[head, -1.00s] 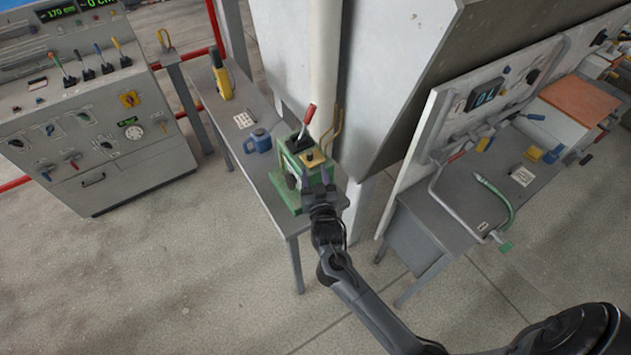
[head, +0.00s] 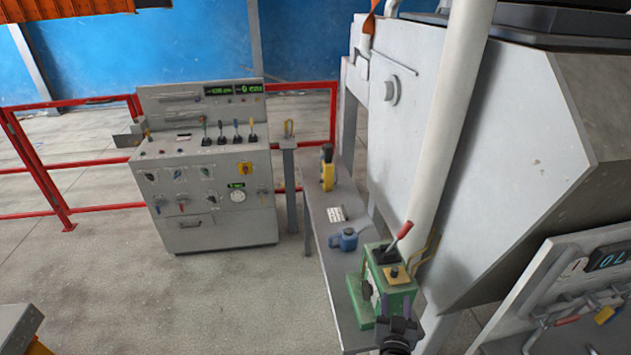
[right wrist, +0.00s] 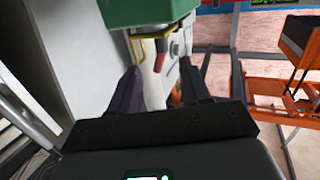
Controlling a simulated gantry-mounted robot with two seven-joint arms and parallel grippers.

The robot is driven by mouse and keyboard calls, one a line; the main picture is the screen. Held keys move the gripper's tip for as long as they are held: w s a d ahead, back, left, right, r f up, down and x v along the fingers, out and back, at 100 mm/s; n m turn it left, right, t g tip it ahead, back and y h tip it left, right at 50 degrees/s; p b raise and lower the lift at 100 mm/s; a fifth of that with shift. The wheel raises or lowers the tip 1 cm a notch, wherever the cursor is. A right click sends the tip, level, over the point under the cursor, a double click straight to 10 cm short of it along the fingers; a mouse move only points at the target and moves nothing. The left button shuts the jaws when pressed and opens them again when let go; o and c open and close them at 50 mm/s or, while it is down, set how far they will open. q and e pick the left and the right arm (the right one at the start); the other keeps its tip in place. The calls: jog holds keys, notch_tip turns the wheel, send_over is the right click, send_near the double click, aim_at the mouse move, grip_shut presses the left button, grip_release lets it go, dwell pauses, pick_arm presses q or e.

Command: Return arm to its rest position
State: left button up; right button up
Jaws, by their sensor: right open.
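My right gripper (head: 396,302) shows at the bottom of the head view, in front of the green device (head: 388,277) with a black lever and red handle (head: 400,234). Its two dark fingers are apart. In the right wrist view the open gripper (right wrist: 158,75) has nothing between its fingers. The green body (right wrist: 147,11) and the red handle (right wrist: 160,57) show beyond the fingertips. I cannot tell whether a finger touches the device. Most of my right arm is below the head picture. My left gripper is out of view.
The green device stands on a narrow grey table (head: 341,282) with a blue mug-like item (head: 344,240) and a yellow tool (head: 327,170). A white pipe (head: 452,130) and large grey housing (head: 530,130) rise close to the right. A control cabinet (head: 210,190) stands left; open floor lies before it.

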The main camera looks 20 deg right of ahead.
jog(key=s+a+r+n+g+y+p, duration=0.1)
jog(key=s+a+n+g+y+p, duration=0.1)
jog(key=s, duration=0.7)
jog(key=s+a+r+n+g+y+p, duration=0.2)
jog(key=s+a+n+g+y+p, duration=0.1)
jog(key=s, duration=0.7)
jog(key=s+a+r+n+g+y+p, duration=0.2)
jog(key=s+a+g, duration=0.4)
jog(key=s, duration=0.3)
jog(key=shift+s+r+g+y+p, duration=0.3)
jog(key=shift+y+p, duration=0.5)
jog(key=shift+p, duration=0.35)
jog(key=shift+w, duration=0.1)
